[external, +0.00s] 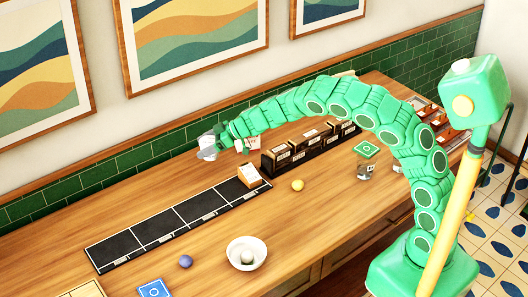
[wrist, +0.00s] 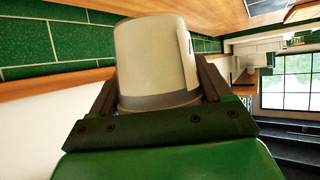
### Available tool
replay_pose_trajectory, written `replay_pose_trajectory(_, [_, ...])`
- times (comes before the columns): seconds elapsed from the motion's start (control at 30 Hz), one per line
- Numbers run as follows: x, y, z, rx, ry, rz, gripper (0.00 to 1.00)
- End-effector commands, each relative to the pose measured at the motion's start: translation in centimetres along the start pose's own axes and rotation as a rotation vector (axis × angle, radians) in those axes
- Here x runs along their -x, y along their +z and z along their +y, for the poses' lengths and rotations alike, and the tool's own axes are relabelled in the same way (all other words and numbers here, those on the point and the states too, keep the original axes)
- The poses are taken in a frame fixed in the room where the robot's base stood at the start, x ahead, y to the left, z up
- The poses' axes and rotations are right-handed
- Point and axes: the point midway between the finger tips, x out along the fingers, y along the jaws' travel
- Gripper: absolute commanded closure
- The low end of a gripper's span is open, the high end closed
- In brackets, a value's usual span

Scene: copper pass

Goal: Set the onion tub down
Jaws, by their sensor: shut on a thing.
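My gripper (external: 222,138) is shut on a pale tub with a grey band, taken as the onion tub (external: 207,148). The tub fills the middle of the wrist view (wrist: 157,60), between the two dark fingers of the gripper (wrist: 158,95). A white label shows at its right edge, but I cannot read it. In the external view the tub is at the far side of the counter, near the green tiled wall. I cannot tell whether it touches the counter.
A black strip of marked sections (external: 175,222) lies on the wooden counter, with a small labelled box (external: 250,174) at its right end. Dark labelled bins (external: 298,152) stand to the right. A white bowl (external: 262,243), yellow ball (external: 298,185) and blue ball (external: 186,262) are nearer the front.

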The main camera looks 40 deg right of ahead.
Motion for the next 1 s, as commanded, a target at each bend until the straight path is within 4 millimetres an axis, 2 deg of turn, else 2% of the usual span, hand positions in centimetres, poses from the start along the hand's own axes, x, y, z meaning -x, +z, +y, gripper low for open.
replay_pose_trajectory(0.27, [-2.8,0.0,1.5,-0.001,0.002,0.001,0.57])
replay_pose_trajectory(0.7, [-7.0,2.0,3.1,0.0,0.0,0.003,0.57])
replay_pose_trajectory(1.0, [-8.5,3.0,3.8,-0.001,0.001,-0.001,0.57])
